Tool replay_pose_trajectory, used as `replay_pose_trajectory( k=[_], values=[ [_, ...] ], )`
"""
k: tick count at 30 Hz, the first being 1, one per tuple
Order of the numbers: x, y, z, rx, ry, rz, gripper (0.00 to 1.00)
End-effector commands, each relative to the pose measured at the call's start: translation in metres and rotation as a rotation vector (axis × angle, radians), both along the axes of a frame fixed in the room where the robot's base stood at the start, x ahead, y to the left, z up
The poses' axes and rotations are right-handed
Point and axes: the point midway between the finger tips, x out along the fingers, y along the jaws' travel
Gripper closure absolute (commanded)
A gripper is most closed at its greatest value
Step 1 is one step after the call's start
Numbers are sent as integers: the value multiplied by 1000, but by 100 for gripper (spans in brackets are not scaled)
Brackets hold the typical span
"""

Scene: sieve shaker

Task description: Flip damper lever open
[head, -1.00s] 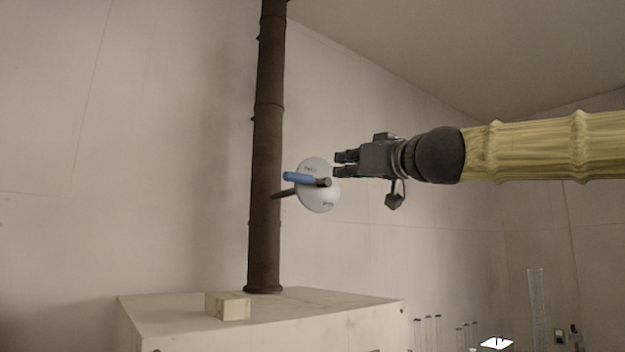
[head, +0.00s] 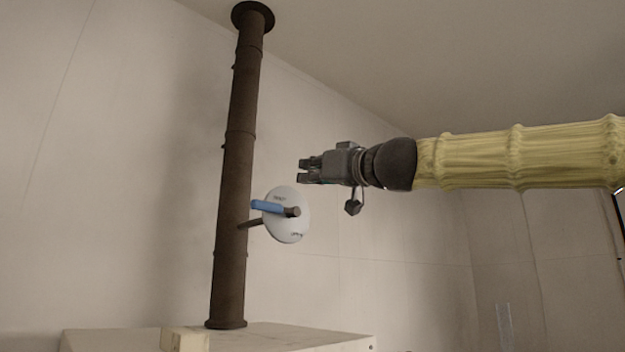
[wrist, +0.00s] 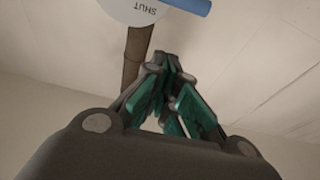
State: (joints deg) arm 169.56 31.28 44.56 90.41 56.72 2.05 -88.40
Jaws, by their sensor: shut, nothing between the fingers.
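The damper lever has a blue handle (head: 267,206) on a dark shaft in front of a white round plate (head: 290,228). A dark rod joins the plate to a brown vertical pipe (head: 236,150). The handle lies nearly level and points left toward the pipe. In the wrist view the blue handle (wrist: 188,4) shows at the top edge, next to the plate (wrist: 130,10) with the word SHUT. My gripper (head: 302,171) is shut and empty. In the head view its fingertips appear above and slightly right of the plate, apart from the handle.
The pipe stands on a pale box-like top (head: 290,336) and reaches a flange at the ceiling. A small cream block (head: 184,339) sits on that top at the lower left. The space around my gripper looks clear.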

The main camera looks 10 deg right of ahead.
Motion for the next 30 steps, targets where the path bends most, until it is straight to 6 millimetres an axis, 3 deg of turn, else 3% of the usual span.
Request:
replay_pose_trajectory(
  k=[4,16,30],
  values=[
    [22,16,5,-1,3,1,100],
    [59,44,18,0,3,2,100],
    [71,52,-14,2,0,3,100]
  ],
)
